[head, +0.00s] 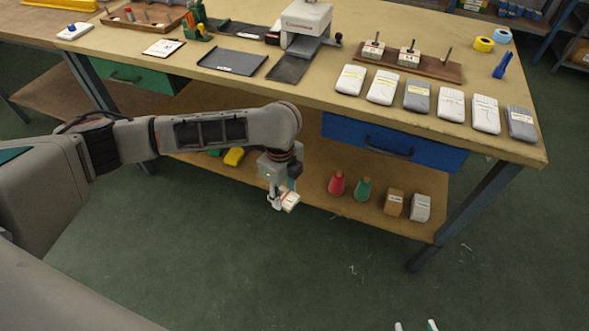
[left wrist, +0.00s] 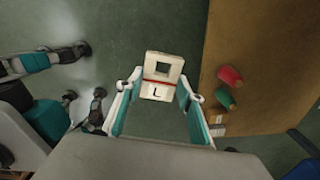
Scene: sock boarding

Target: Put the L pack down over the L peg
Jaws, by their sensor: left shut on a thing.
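The L pack (left wrist: 158,91) is a small cream block with a red stripe, a black L and a square hole, seen in the left wrist view. My left gripper (head: 282,199) is shut on it, one finger at each side. In the head view the pack (head: 291,201) hangs in front of the bench, below the top. A bare upright peg (head: 447,56) stands at the right end of a brown board (head: 432,68) on the bench, far from the gripper. Its label is not readable. My right gripper (head: 415,326) shows only spread fingertips at the bottom edge.
Two packs (head: 373,48) (head: 409,56) sit on the board's other pegs. A row of white and grey sock packs (head: 417,97) lies before the board. A press-like machine (head: 304,22) stands left of it. The lower shelf (head: 313,190) holds cones and small blocks.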

